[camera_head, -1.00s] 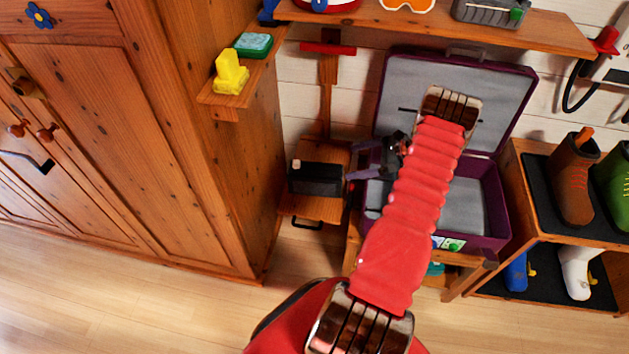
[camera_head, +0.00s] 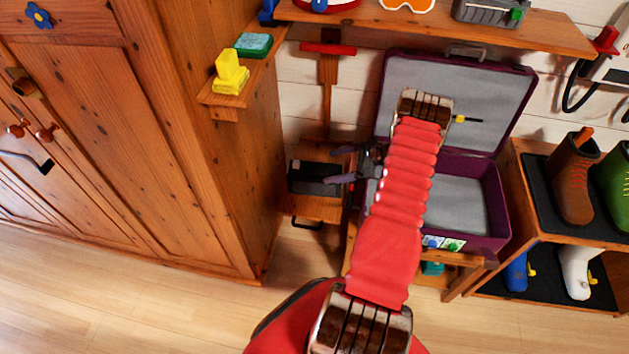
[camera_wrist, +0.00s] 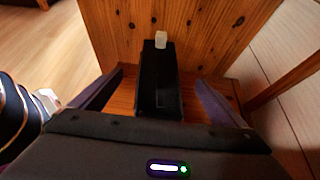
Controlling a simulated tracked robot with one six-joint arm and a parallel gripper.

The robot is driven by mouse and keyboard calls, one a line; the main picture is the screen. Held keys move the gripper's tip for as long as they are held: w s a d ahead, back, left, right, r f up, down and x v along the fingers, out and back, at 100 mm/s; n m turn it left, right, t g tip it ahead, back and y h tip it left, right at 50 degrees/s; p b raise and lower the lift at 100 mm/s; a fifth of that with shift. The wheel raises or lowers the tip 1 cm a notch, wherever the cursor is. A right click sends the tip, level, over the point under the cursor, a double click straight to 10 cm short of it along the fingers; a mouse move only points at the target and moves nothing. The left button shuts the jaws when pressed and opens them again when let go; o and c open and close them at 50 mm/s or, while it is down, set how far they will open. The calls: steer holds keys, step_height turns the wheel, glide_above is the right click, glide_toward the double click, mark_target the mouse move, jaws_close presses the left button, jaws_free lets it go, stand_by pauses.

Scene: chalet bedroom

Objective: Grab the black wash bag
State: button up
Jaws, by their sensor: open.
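The black wash bag (camera_head: 314,178) lies on a small wooden shelf (camera_head: 315,207) beside the wardrobe. In the wrist view the bag (camera_wrist: 158,84) stretches away from me between the two fingers, with a pale tab (camera_wrist: 160,40) at its far end. My gripper (camera_head: 340,166) is open, coming from the right, with its fingertips at the bag's right part in the head view. In the wrist view my gripper (camera_wrist: 155,92) has one finger on each side of the bag, with gaps to both. The bag's near end is hidden by the gripper body.
A wooden wardrobe (camera_head: 170,130) stands close on the left. An open purple suitcase (camera_head: 480,200) is at the right, under my arm. A shelf (camera_head: 540,32) runs above, and a small corner shelf (camera_head: 228,100) holds a yellow item.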

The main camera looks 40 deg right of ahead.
mark_target(317, 169)
steer(key=shift+w+a+f, duration=0.1)
steer(key=shift+w, duration=0.05)
steer(key=shift+x, duration=2.6)
steer(key=shift+f, duration=0.2)
steer(key=shift+c, duration=0.2)
steer(key=c, duration=1.8)
steer(key=shift+r, duration=0.2)
step_height(317, 169, up, 18)
steer(key=shift+f, duration=0.15)
